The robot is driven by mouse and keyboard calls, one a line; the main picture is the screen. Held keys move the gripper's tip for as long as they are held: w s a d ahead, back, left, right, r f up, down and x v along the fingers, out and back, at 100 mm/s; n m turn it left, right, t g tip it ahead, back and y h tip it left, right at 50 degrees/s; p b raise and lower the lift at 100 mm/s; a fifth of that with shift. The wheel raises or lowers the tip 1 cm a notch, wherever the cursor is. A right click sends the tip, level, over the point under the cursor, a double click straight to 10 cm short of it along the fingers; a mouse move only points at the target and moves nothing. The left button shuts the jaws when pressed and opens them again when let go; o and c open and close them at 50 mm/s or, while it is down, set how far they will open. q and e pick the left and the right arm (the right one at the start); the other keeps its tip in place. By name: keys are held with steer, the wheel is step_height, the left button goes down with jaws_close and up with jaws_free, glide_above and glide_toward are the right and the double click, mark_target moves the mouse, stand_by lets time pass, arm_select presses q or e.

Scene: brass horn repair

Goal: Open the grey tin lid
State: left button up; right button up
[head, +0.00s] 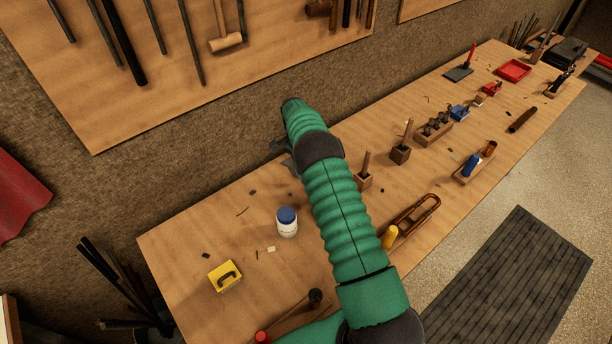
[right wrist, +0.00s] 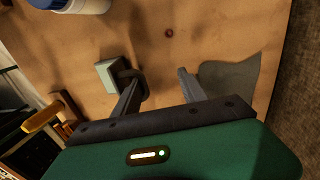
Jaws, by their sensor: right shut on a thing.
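The grey tin (right wrist: 109,77) is a small pale grey-green box with a dark ring-like handle (right wrist: 132,80), in the right wrist view left of centre. My arm hides it in the head view. My right gripper (right wrist: 157,88) reaches down to the bench, its left finger at the handle and the other finger apart to the right. It is shut on the handle, though the finger contact is hard to make out. The lid looks seated on the tin. My left gripper is out of view.
A white jar with a blue cap (head: 287,222) stands near the tin. A yellow box with a black handle (head: 225,276) lies to the left. A yellow-topped item (head: 390,236) and wooden holders (head: 400,154) stand right of my arm. The wall is behind the bench (head: 190,240).

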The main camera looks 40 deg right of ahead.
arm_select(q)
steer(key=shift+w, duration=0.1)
arm_select(e)
steer(key=shift+w, duration=0.25)
steer(key=shift+s, duration=0.1)
steer(key=shift+r, duration=0.1)
